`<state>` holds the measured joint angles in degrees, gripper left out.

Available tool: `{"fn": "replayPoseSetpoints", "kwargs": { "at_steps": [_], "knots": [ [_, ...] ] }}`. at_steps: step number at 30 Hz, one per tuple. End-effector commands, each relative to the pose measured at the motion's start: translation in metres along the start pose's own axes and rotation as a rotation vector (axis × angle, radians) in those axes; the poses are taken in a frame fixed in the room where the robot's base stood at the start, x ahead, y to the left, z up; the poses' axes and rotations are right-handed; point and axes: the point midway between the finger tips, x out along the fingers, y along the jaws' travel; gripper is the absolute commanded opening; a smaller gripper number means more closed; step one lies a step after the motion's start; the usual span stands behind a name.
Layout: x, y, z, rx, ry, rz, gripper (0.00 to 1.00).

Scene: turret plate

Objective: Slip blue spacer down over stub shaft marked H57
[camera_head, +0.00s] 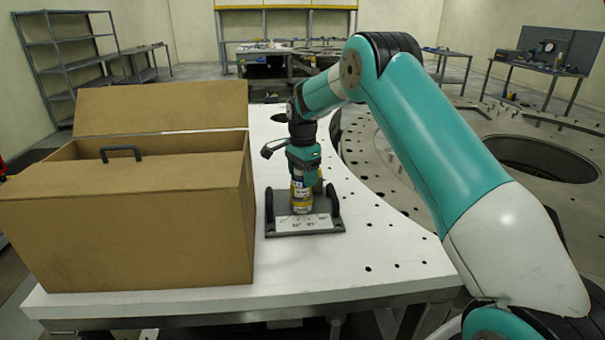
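A dark grey fixture (272,226) sits on the white plate, with a raised black side piece at each end. A pale label plate (305,223) on its front carries small marks that I cannot read with certainty. A yellow upright piece (301,207) stands on the fixture, with another bit of yellow just behind it to the right. My gripper (301,177) points down directly over the front yellow piece. A small dark blue patch shows at the gripper's lower end; I cannot tell whether it is the blue spacer. The fingertips and any contact are too small to make out.
A large brown box (120,230) with a raised flap and a black handle (121,153) stands close left of the fixture. The white plate (390,270) is clear to the right and front, with several holes. A round opening (540,158) lies far right.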

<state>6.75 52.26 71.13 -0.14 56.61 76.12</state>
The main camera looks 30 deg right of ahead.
Motion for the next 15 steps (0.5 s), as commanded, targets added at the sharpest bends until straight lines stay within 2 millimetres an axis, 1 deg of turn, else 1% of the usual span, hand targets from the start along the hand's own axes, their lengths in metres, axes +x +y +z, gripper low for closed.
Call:
{"fn": "replayPoseSetpoints", "kwargs": {
  "at_steps": [1,2,3,4,12,15],
  "knots": [
    [-0.0003,-0.0001,0.0,0.0,0.0,-0.001,0.72],
    [-0.0003,-0.0001,0.0,0.0,0.0,-0.001,0.79],
    [-0.0003,-0.0001,0.0,0.0,0.0,-0.001,0.88],
    [-0.0003,-0.0001,0.0,0.0,0.0,-0.001,0.93],
    [-0.0007,-0.0001,0.0,0.0,0.0,-0.001,0.93],
    [-0.0064,-0.0008,-0.0002,0.0,0.001,-0.004,0.93]
  ]
}}
